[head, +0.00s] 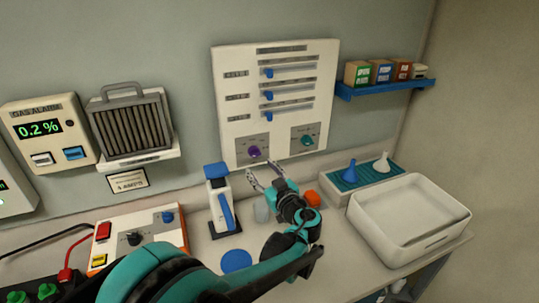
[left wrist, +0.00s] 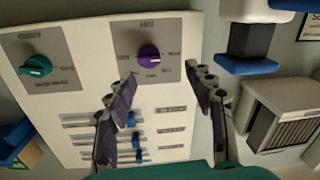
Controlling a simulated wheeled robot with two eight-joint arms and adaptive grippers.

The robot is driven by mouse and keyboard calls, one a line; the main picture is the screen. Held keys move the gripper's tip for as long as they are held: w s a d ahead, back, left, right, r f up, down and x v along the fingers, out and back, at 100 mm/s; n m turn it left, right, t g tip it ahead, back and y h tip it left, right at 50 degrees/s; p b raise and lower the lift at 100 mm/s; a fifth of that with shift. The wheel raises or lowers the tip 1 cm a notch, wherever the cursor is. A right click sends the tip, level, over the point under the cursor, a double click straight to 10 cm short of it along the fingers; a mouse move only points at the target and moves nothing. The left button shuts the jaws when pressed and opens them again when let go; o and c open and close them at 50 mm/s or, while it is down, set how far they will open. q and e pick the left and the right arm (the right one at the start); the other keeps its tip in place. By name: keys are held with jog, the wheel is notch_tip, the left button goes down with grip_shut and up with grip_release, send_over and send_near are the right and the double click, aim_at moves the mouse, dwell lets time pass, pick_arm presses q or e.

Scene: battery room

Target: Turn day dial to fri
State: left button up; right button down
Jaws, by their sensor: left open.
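The white wall panel (head: 228,85) carries a purple dial (head: 255,153) at lower left and a teal dial (head: 308,140) at lower right. Their labels are too small to read, so I cannot tell which one is the day dial or where it points. In the left wrist view the panel appears upside down, with the purple dial (left wrist: 148,55) near the middle and the teal dial (left wrist: 35,66) at left. My left gripper (head: 265,176) is open and empty, just below the purple dial in the head view. Its fingers (left wrist: 160,82) lie either side of that dial's column, apart from it.
Three blue-knobbed sliders (head: 268,95) are above the dials. A blue-and-white dispenser (head: 219,195) stands left of my gripper. An orange object (head: 312,198) and a white bin (head: 385,238) are to the right. A blue shelf (head: 385,89) holds small boxes.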

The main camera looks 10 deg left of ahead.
aim_at(256, 155)
pick_arm(q)
jog(key=shift+t, duration=0.3)
jog(key=x, duration=0.2)
jog(key=d+b+x, duration=0.1)
jog(key=x, duration=0.1)
jog(key=w+b+x, duration=0.1)
jog(key=x, duration=0.2)
jog(key=shift+d, duration=0.2)
jog(key=shift+w+a+r, duration=0.15)
jog(key=shift+w+a, duration=0.15)
jog(key=shift+w, duration=0.05)
jog(key=c, duration=1.1)
